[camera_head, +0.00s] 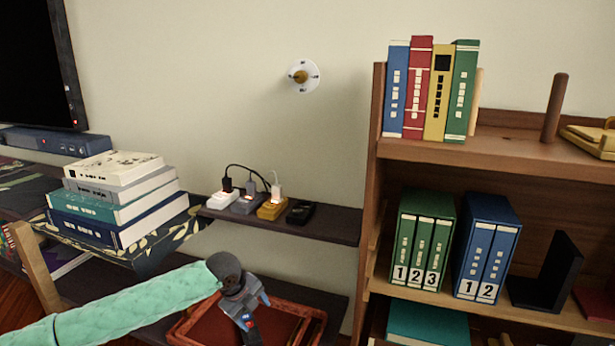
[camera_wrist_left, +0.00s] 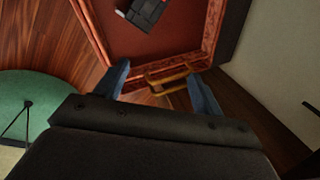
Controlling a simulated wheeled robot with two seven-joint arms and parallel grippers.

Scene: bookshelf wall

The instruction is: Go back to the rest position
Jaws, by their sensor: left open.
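My left gripper (camera_head: 250,312) hangs at the end of the green-sleeved arm in the head view, low in front of the shelf wall, over the left part of a red-brown tray or drawer (camera_head: 318,314). In the left wrist view the two blue-grey fingers of my left gripper (camera_wrist_left: 162,86) are apart, with nothing clamped between them. A gold handle (camera_wrist_left: 168,70) on the edge of the red tray (camera_wrist_left: 207,35) shows between and beyond the fingertips; I cannot tell the distance. My right gripper is in neither view.
A dark wall shelf (camera_head: 335,221) holds chargers above the gripper. A book stack (camera_head: 120,200) stands at left. A wooden bookcase (camera_head: 366,220) with green binders (camera_head: 422,240) and blue binders (camera_head: 487,246) stands at right. A dark object (camera_wrist_left: 146,12) lies in the tray.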

